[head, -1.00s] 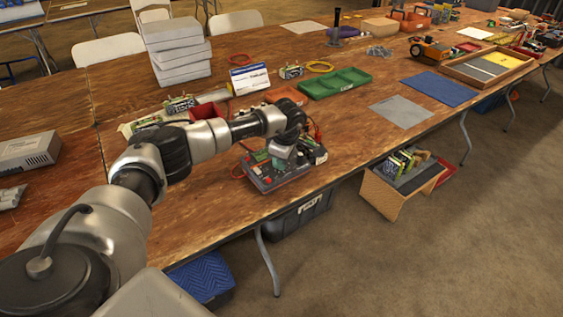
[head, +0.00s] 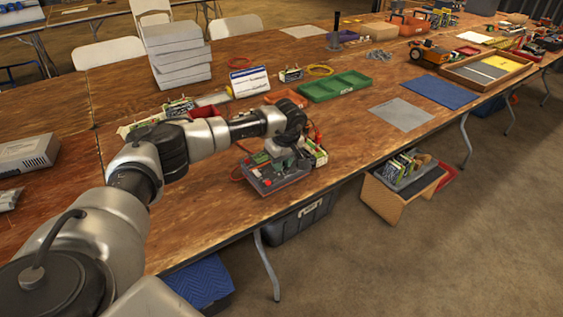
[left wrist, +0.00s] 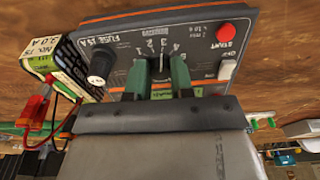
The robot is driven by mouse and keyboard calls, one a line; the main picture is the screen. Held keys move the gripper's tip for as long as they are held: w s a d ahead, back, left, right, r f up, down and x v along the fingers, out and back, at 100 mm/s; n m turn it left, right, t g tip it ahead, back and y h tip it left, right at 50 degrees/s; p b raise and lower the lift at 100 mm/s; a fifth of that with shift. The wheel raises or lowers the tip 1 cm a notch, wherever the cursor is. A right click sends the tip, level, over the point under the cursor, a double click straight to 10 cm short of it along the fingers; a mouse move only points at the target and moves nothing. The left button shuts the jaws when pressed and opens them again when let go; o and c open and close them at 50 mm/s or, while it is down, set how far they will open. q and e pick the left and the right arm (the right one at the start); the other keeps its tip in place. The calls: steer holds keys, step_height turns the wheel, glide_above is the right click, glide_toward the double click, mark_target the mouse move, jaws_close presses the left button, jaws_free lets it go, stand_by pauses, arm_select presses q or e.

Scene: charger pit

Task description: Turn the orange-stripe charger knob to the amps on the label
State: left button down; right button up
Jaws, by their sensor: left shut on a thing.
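My right gripper is out of view.
Red and black clip leads (left wrist: 38,118) hang at the battery. Behind the charger are a green tray (head: 335,86), an orange tray and a white and blue box (head: 250,80). A grey mat (head: 402,114) lies to the right. Bare table lies between.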

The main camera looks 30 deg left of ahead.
mark_target(286, 173)
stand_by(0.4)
arm_select(q)
steer(key=c, duration=1)
jaws_free()
steer(key=r, duration=0.3)
steer(key=d+r, duration=0.1)
steer(key=r, duration=0.6)
steer(key=shift+s+d+r, duration=0.3)
steer(key=shift+d+r, duration=0.05)
steer(key=shift+d, duration=0.05)
